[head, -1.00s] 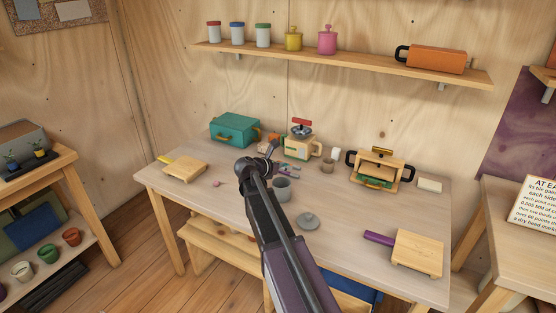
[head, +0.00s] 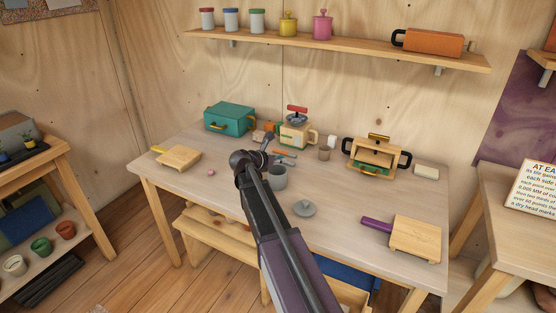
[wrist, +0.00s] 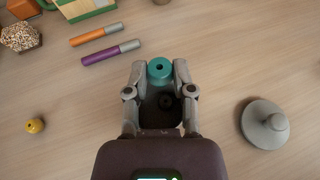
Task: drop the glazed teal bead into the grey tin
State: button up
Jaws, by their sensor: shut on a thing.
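My gripper (wrist: 159,82) is shut on the glazed teal bead (wrist: 160,70), a short teal cylinder with a dark hole, held at the fingertips in the wrist view. In the head view my arm hides the bead and much of the gripper. The grey tin (head: 277,178) stands upright on the table, just right of the arm's end in the head view. In the wrist view I cannot make out the tin for certain; a dark area lies between the fingers. A grey lid with a knob (wrist: 265,124) lies on the table to the right.
Orange (wrist: 94,34) and purple (wrist: 111,52) sticks lie at upper left in the wrist view, with a yellow bead (wrist: 35,126) lower down. The table's front left is mostly clear.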

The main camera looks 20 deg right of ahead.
aim_at(279, 166)
jog(key=shift+f+b, duration=1.35)
jog(key=shift+f, duration=0.3)
jog(key=o, duration=0.9)
jog(key=shift+o, duration=0.2)
jog(key=shift+r, duration=0.2)
